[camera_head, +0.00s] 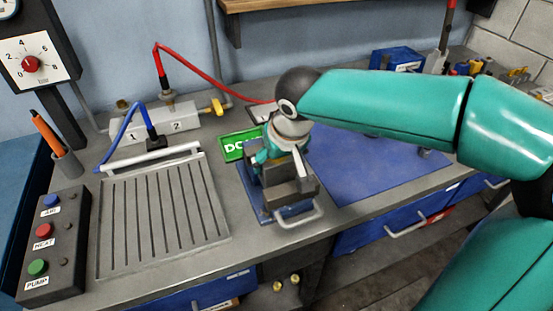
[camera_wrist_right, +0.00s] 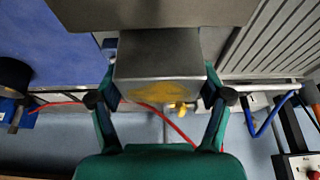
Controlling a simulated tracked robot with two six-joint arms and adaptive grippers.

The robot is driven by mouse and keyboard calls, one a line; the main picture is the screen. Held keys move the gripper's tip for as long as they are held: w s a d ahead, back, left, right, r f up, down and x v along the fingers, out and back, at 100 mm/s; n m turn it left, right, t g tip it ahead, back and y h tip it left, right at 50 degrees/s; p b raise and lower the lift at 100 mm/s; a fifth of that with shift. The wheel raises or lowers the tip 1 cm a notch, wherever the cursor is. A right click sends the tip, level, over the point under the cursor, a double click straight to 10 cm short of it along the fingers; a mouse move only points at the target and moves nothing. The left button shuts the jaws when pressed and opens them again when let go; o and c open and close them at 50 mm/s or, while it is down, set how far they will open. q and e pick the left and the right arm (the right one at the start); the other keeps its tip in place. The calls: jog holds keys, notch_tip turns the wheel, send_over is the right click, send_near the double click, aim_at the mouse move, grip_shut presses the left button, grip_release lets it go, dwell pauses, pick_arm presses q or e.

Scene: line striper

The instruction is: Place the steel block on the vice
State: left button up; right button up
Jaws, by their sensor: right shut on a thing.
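My right gripper (camera_head: 282,160) is above the vice (camera_head: 290,213), which has a blue base and a silver handle at the bench's front edge. In the right wrist view my right gripper (camera_wrist_right: 160,88) is shut on the steel block (camera_wrist_right: 158,58), a grey block with a yellowish patch, one finger on each side. A dark grey flat part lies just beyond the block there, probably the vice. In the head view the gripper and vice parts overlap, so I cannot tell whether the block touches the vice. My left gripper is not in view.
A slatted grey tray (camera_head: 160,215) lies left of the vice, with a button box (camera_head: 52,245) beyond it. A blue mat (camera_head: 375,165) on the right is mostly clear. A valve block (camera_head: 155,122) with hoses stands behind.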

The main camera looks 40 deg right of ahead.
jog(key=o, duration=1.6)
jog(key=shift+o, duration=0.2)
jog(key=v, duration=1.2)
jog(key=shift+p, duration=0.4)
jog(key=shift+s, duration=0.1)
